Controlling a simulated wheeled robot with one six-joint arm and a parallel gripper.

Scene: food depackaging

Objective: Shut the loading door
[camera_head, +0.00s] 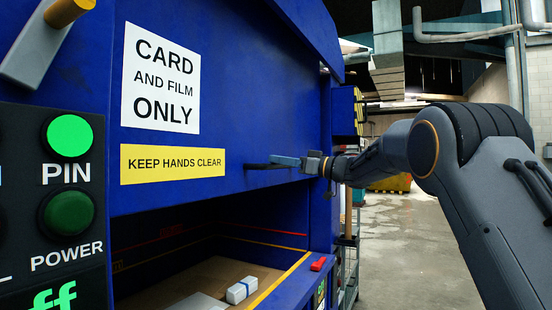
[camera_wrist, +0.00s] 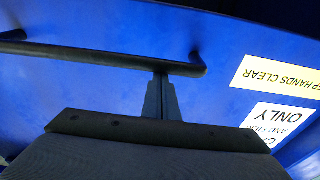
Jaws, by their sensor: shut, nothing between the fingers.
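The loading door (camera_head: 225,60) is a blue panel with a white "CARD AND FILM ONLY" sign and a yellow "KEEP HANDS CLEAR" label. It stands raised, with the chamber open below it. A black bar handle (camera_head: 256,166) sits near its lower edge. The handle also shows in the wrist view (camera_wrist: 90,53), running across the upper left. My gripper (camera_head: 274,160) is shut and empty, at the handle. In the wrist view, the shut fingertips (camera_wrist: 160,78) meet the bar near its right end in the picture. I cannot tell whether they touch it.
A control panel (camera_head: 55,200) with a lit green PIN lamp stands at left. Open concrete floor (camera_head: 405,250) lies to the right.

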